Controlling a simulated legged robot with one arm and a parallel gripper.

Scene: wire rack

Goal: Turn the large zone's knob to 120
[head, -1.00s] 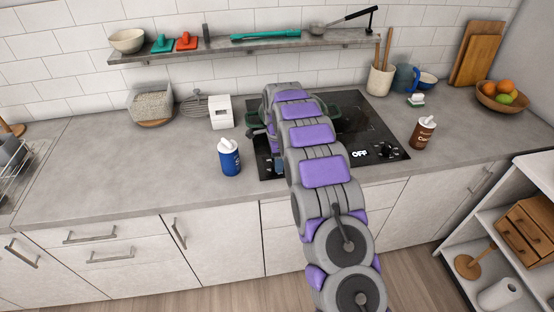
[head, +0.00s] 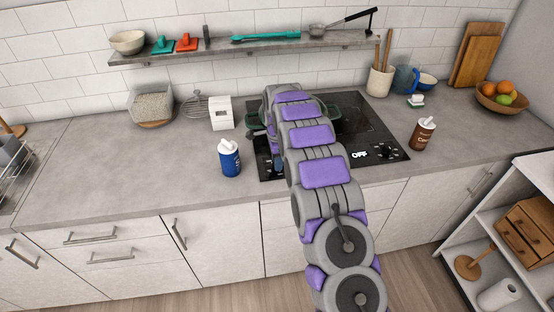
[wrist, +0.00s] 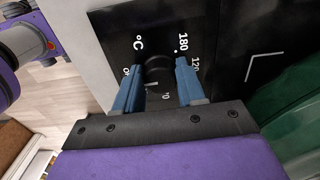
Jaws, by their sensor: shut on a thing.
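In the wrist view, a black round knob (wrist: 157,72) sits on a black panel between my gripper's (wrist: 158,88) two blue fingers, which are shut on it. Around the knob are white marks: °C, 180, 120 and a partly hidden 70-like number. A small pale line shows on the knob; its exact setting is hard to read. In the head view, the black cooktop (head: 375,125) lies on the counter, and my arm covers its left part, hiding the gripped knob.
A blue bottle (head: 230,158) stands left of the cooktop, close to my arm. A brown bottle (head: 423,134) stands to the right. A dark green pot (wrist: 296,140) shows at the wrist view's right edge. The counter (head: 110,170) at left is mostly clear.

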